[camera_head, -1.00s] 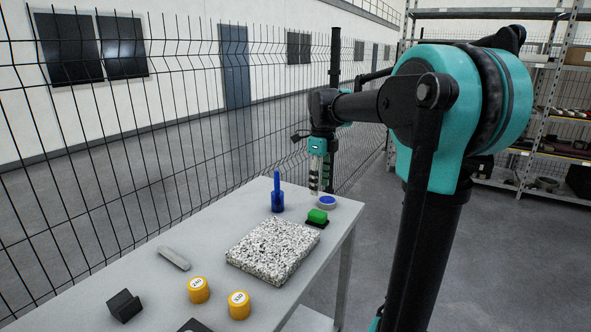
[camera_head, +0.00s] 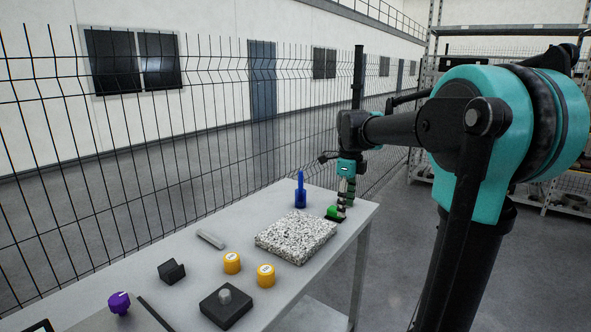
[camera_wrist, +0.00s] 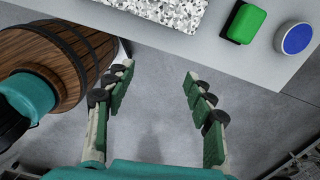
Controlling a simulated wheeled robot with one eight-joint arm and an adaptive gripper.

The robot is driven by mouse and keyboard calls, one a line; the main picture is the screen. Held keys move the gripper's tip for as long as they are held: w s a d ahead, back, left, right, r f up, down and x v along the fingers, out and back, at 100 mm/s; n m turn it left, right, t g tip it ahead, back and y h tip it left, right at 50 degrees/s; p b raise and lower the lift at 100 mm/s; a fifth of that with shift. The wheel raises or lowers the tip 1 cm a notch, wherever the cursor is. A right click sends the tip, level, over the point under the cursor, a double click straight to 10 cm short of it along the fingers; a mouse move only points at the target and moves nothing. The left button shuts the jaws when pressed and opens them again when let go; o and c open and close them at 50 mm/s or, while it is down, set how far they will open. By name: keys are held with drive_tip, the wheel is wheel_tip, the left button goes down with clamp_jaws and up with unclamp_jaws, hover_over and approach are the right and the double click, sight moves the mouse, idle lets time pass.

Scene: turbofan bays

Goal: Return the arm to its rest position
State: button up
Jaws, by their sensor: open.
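My gripper (camera_head: 346,192) hangs from my outstretched arm near the far right end of the table in the head view. In the wrist view my gripper (camera_wrist: 158,88) is open and empty, with its two padded fingers wide apart over the grey floor, beyond the table's edge. The grey table (camera_head: 190,262) stands at the left of my arm. No object is between the fingers.
On the table are a speckled stone plate (camera_head: 296,236), a green block (camera_wrist: 244,22), a blue-topped disc (camera_wrist: 296,38), a blue handled tool (camera_head: 300,194) and yellow weights (camera_head: 232,262). A wooden barrel (camera_wrist: 50,65) stands below beside the gripper. A wire fence (camera_head: 200,130) runs behind the table.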

drive_tip(key=s+d+f+n+t, duration=0.2)
drive_tip(key=s+f+n, duration=0.8)
drive_tip(key=f+n, duration=0.1)
drive_tip(key=s+d+f+n+t, duration=0.1)
drive_tip(key=s+f+n+t, duration=0.1)
drive_tip(key=s+f+n, duration=0.9)
drive_tip(key=shift+d+n, duration=0.4)
drive_tip(key=shift+n, duration=0.5)
drive_tip(key=shift+r, duration=0.1)
